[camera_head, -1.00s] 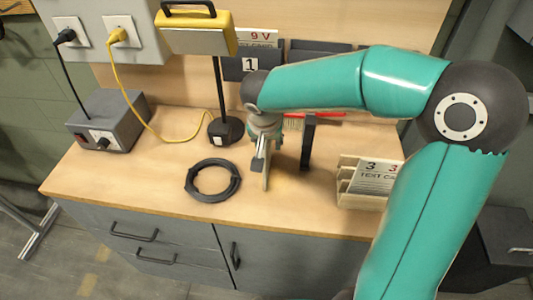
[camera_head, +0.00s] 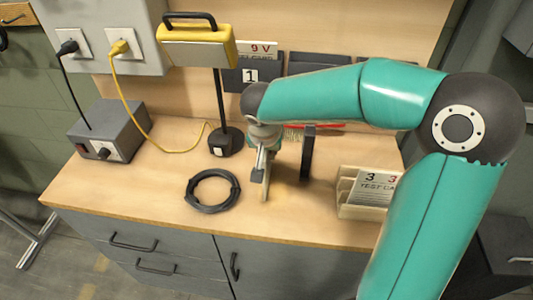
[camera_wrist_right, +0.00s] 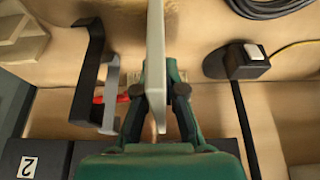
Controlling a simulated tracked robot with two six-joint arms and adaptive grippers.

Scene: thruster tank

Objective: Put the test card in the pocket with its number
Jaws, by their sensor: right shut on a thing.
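My right gripper (camera_head: 262,172) is shut on a pale test card (camera_head: 266,188), upright and edge-on above the bench. In the right wrist view, the card (camera_wrist_right: 155,55) stands between the fingers (camera_wrist_right: 158,88); its number cannot be read. A dark pocket marked 1 (camera_head: 249,76) on the back board holds a card marked 9 V (camera_head: 262,48). Another pocket (camera_head: 318,62) is to its right, partly behind my right arm. A pocket marked 2 (camera_wrist_right: 30,164) shows in the wrist view. A card marked 3 (camera_head: 375,187) stands in the wooden rack (camera_head: 358,212). My left gripper is out of view.
A dark upright bracket (camera_head: 307,152) and a red-handled brush (camera_head: 300,128) stand or lie near the gripper. A black cable coil (camera_head: 212,190), a lamp with a dark base (camera_head: 225,141) and a grey power box (camera_head: 108,132) are to the left.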

